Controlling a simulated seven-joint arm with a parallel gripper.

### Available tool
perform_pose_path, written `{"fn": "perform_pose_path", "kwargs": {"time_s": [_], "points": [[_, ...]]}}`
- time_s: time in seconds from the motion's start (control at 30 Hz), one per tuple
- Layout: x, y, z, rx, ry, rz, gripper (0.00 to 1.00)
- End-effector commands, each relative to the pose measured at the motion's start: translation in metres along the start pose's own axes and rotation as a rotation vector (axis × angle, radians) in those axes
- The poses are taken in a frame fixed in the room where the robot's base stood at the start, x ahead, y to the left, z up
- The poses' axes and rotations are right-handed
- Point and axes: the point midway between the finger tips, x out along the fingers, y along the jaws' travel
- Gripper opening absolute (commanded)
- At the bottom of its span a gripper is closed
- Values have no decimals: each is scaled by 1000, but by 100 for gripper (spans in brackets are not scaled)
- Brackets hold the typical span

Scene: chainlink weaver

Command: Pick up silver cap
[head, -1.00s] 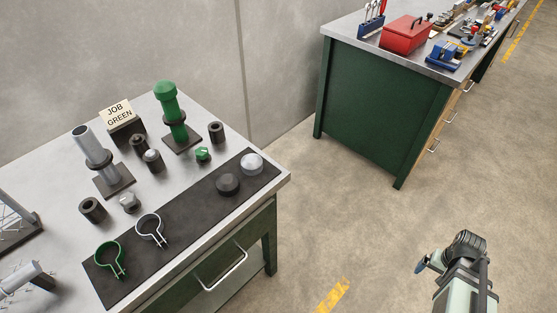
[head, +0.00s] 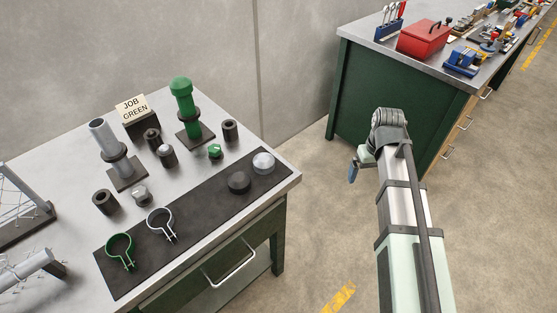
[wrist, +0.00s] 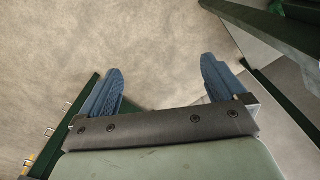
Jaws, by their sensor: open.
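The silver cap (head: 263,163) is a shiny, rounded dome at the far right end of the dark mat (head: 200,214) on the near bench. A black cap (head: 239,182) lies just left of it and a little nearer. My gripper (head: 354,172) hangs over the floor, right of the bench and clear of the silver cap. In the wrist view my gripper (wrist: 160,92) has its two blue fingers wide apart, with only floor between them. The silver cap does not show in the wrist view.
A green clamp ring (head: 120,250) and a silver clamp ring (head: 161,224) lie on the mat's left part. Behind the mat stand grey and green posts, dark sleeves and a sign (head: 132,108). A second bench (head: 400,100) stands at back right. Bare floor separates the benches.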

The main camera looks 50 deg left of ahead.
Motion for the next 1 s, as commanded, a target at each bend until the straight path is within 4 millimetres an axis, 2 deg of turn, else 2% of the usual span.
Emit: {"fn": "perform_pose_path", "kwargs": {"time_s": [0.03,0.1,0.3,0.6,0.7,0.8,0.9,1.0], "points": [[-14,-21,-14,-47,4,1,98],[-30,-48,-25,-104,3,1,98],[-80,-127,-50,-271,3,0,98],[-152,-244,-60,-502,1,-1,98],[-169,-270,-58,-555,0,-1,98],[-180,-288,-56,-590,-1,-1,98],[-185,-298,-54,-610,-2,-1,98],[-181,-300,-52,-615,-3,-1,98]]}}
